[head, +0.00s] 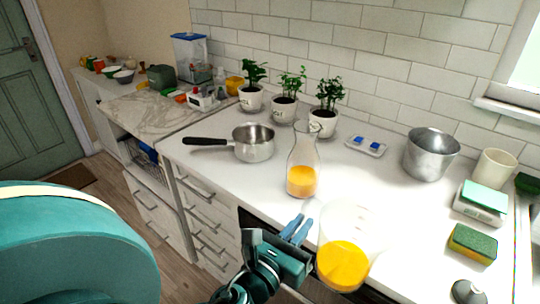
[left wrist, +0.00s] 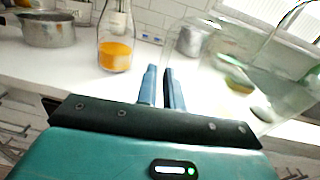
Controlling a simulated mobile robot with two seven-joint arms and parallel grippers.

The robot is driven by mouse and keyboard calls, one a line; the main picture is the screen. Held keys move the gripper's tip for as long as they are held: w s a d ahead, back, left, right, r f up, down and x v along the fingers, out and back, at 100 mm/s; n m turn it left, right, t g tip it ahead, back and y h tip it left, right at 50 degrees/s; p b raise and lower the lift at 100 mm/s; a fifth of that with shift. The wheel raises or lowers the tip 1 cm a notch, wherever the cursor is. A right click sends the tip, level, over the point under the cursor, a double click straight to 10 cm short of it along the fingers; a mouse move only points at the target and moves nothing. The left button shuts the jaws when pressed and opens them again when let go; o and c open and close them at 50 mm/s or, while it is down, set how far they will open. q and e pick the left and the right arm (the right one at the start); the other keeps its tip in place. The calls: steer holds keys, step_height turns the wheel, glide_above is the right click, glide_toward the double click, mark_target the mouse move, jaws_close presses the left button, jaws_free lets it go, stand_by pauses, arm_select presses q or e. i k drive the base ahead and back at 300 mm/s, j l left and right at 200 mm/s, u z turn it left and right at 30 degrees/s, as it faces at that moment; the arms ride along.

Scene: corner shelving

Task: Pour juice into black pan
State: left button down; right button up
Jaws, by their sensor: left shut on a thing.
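A silver saucepan (head: 254,151) with a black handle stands on the white counter; no all-black pan shows. It also shows in the left wrist view (left wrist: 48,32). A clear glass carafe (head: 302,178) with orange juice stands upright right of the pan and shows in the left wrist view (left wrist: 115,52). A clear measuring jug (head: 343,264) with orange juice is beside my left gripper (head: 300,224), at the counter's front edge. My left gripper's blue fingers are close together, shut on the jug, apparently at its handle; the exact contact is hard to see. My right gripper is not in view.
Three potted plants (head: 284,108) stand behind the carafe. A metal pot (head: 430,156), a cream cup (head: 494,170), a scale (head: 481,204) and a sponge (head: 472,244) stand at the right. The counter (head: 225,187) is clear in front of the pan.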

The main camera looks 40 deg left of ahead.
mark_target(252, 142)
steer(key=u, duration=1.3)
